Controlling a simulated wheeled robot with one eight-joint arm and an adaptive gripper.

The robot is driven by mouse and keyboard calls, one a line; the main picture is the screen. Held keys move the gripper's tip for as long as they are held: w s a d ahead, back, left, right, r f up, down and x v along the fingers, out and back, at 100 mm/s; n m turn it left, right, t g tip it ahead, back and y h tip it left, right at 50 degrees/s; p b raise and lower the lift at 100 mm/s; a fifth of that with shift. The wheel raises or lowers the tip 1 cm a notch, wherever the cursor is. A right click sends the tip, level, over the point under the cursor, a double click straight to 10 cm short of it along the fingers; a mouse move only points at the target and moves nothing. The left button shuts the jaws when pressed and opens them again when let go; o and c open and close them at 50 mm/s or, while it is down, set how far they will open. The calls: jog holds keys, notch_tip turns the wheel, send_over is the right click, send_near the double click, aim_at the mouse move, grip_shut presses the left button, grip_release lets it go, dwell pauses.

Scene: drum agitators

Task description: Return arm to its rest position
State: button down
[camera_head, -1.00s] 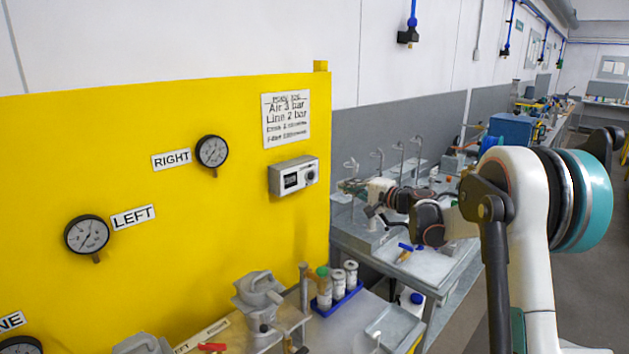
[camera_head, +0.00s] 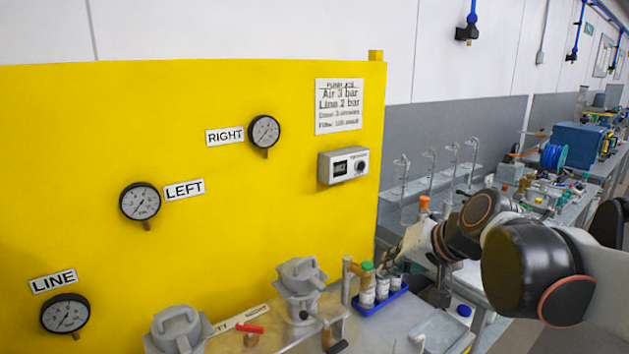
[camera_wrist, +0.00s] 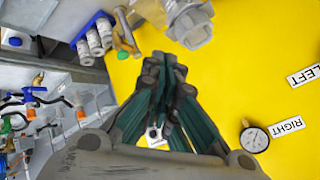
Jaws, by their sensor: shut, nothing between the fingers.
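My arm (camera_head: 530,255) comes in from the right of the head view and reaches left, low over the bench. My gripper (camera_wrist: 165,70) fills the middle of the wrist view, its fingers together with nothing held between them. In the head view it is small, partly hidden and close to the yellow panel (camera_head: 230,190). In the wrist view the panel lies behind the fingers, with the RIGHT gauge (camera_wrist: 254,140) at lower right. I cannot tell the exact gap between gripper and panel.
A blue rack (camera_head: 385,300) with white-capped vials and a grey pump-like fitting (camera_head: 300,285) stand near my gripper. A control box (camera_head: 343,166) juts from the panel. Glassware and a blue box (camera_head: 580,145) occupy the benches behind. Floor shows at far right.

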jog(key=s+d+f+n+h+b, duration=0.1)
jog(key=s+d+f+h, duration=0.1)
jog(key=s+f, duration=0.4)
jog(key=s+d+f+n+h+b, duration=0.2)
jog(key=s+f, duration=0.4)
jog(key=s, duration=0.6)
jog(key=shift+s+d+g+b, duration=0.3)
jog(key=shift+s+d+g, duration=0.05)
jog(key=shift+d+g, duration=0.1)
jog(key=shift+a+f, duration=0.1)
jog(key=shift+a, duration=0.05)
